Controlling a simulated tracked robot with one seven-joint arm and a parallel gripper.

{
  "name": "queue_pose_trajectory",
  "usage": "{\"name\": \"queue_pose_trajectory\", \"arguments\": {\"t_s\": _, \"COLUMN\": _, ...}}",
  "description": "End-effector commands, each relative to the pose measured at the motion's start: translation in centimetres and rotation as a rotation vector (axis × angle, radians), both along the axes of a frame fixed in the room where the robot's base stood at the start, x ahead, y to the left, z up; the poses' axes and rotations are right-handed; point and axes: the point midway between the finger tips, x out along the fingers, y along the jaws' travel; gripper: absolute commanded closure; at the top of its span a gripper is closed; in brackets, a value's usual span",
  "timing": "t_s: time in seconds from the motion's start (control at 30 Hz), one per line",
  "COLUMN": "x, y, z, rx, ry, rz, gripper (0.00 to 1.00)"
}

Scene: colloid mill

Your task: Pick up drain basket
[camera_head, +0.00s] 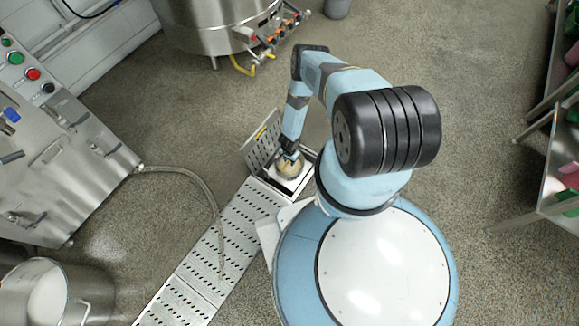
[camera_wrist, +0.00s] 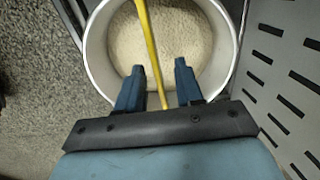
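The drain basket (camera_head: 290,170) sits in the square drain opening in the floor, below my gripper (camera_head: 291,154). In the wrist view the basket (camera_wrist: 110,45) is round, with a pale metal rim and a beige grainy inside. Its thin yellow handle (camera_wrist: 148,38) arches over the middle. My gripper (camera_wrist: 159,67) is open, its two dark blue fingers spread on either side of the handle with a gap on each side. Whether a finger touches the basket cannot be told.
A slotted drain cover (camera_head: 263,143) stands tilted up behind the opening; it also shows at the right of the wrist view (camera_wrist: 285,85). Perforated floor grating (camera_head: 215,250) runs to the lower left. A hose (camera_head: 195,178) lies across the floor. A steel vat (camera_head: 215,25) stands behind.

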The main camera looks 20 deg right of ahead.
Motion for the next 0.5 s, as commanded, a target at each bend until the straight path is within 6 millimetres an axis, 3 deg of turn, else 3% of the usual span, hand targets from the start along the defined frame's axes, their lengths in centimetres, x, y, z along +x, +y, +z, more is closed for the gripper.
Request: {"name": "queue_pose_trajectory", "arguments": {"t_s": 0.5, "x": -0.06, "y": -0.01, "z": -0.49, "rx": 0.001, "ry": 0.001, "rz": 0.000, "gripper": 0.64}}
